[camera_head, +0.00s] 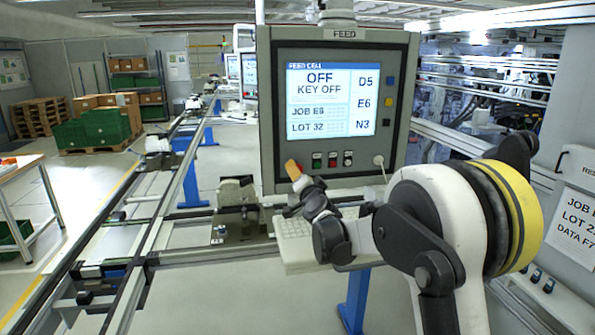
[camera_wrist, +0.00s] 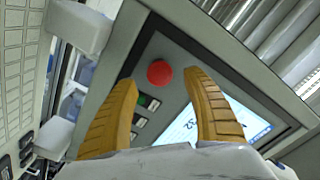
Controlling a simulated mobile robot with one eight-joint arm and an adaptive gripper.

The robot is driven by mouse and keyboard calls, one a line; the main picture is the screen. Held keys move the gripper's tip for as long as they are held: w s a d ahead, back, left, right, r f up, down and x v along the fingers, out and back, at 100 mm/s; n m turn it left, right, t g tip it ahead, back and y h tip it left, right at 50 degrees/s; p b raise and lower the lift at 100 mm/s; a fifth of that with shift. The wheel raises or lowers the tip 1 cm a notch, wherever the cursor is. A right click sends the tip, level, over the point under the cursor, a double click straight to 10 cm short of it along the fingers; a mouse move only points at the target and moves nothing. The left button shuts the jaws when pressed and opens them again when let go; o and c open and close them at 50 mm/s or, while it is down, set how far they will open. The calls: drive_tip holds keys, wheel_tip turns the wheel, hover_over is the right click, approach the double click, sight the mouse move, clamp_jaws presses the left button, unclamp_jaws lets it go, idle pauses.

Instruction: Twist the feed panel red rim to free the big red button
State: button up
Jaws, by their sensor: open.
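The feed panel (camera_head: 267,110) is a grey console with a lit screen (camera_head: 331,98) reading OFF, KEY OFF. In the wrist view the big red button (camera_wrist: 160,73) sits on the panel face (camera_wrist: 172,50), between and beyond the fingertips of my gripper (camera_wrist: 160,79). The two yellow fingers are spread on either side of it, and I see no clear contact. The rim cannot be told apart from the button. In the head view my gripper (camera_head: 293,169) is at the panel's lower left and hides the big button.
Small buttons (camera_head: 332,160) run along the panel's lower edge, with a plugged cable (camera_head: 379,161) at their right. A keyboard shelf (camera_head: 294,243) juts out below my gripper. Conveyor rails (camera_head: 137,255) run at the left. A white sign (camera_head: 572,220) stands at the right.

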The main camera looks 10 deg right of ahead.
drive_tip(key=s, duration=0.8)
